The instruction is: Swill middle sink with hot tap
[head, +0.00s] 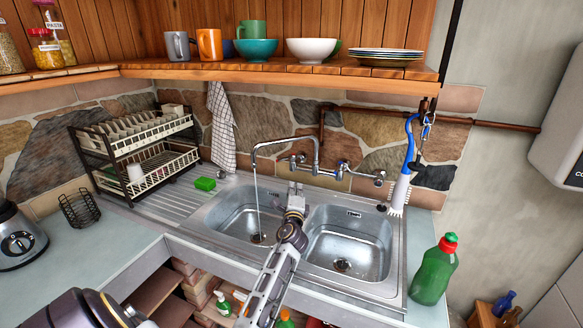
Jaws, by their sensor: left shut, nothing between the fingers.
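The steel sink (180,207) has two basins in view, a left basin (238,212) and a right basin (351,238); I see no third. The tap's curved spout (283,140) points over the left basin. A thin stream of water (258,195) falls from it into that basin, near the drain. The tap body with its handles (345,168) is on the stone wall behind; I cannot tell which handle is hot. My left gripper (296,187) is shut and empty, in front of the tap and over the divider between the basins. My right gripper is not in view.
A dish rack (150,165) and a green sponge (205,184) are at left. A brush (399,190) hangs at right, above a green bottle (435,270) on the counter. A shelf (270,72) with dishes runs above. The left counter (95,250) has clear room.

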